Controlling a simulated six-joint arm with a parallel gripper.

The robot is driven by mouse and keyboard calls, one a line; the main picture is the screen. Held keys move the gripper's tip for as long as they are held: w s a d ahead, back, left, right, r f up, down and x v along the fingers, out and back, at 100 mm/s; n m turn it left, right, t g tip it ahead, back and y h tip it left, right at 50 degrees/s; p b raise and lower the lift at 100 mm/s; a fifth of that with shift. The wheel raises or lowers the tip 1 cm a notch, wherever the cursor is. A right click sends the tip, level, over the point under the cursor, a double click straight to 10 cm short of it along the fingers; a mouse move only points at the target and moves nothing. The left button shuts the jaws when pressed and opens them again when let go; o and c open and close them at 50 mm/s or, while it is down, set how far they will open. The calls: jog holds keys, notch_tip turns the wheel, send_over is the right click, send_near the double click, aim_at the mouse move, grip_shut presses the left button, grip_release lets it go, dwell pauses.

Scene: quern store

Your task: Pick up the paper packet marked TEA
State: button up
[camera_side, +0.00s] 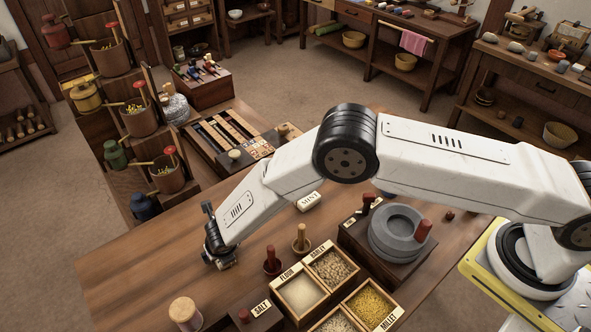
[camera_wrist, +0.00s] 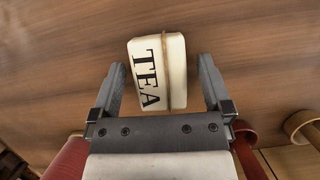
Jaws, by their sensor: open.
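The cream paper packet marked TEA (camera_wrist: 148,60) lies on the wooden table in the wrist view, with a tan string around it near its right side. My gripper (camera_wrist: 163,67) is open, with one finger on each side of the packet and visible gaps on both sides. The packet's far end extends past the fingertips. I cannot tell how high the fingers are above the table. In the side view my gripper (camera_side: 221,256) is low over the left part of the table, and the TEA packet is hidden there.
A similar packet marked MINT (camera_side: 309,201) lies behind my arm. A red peg (camera_side: 272,262) and a wooden peg (camera_side: 301,241) stand to the right of my gripper. The flour box (camera_side: 300,296) and grey quern stone (camera_side: 398,236) are further right.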

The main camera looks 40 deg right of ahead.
jog(key=c, duration=1.2)
jog(key=shift+r, duration=0.1)
jog(key=shift+r, duration=1.05)
jog(key=shift+s+d+r, duration=1.1)
jog(key=shift+s+r, duration=0.7)
jog(key=shift+s, duration=0.25)
jog(key=shift+s+d+r, duration=1.1)
jog(key=shift+s+r, duration=0.65)
jog(key=shift+s, duration=0.35)
jog(key=shift+s+d+r, duration=1.1)
jog(key=shift+s+r, duration=0.7)
jog(key=shift+s, duration=0.25)
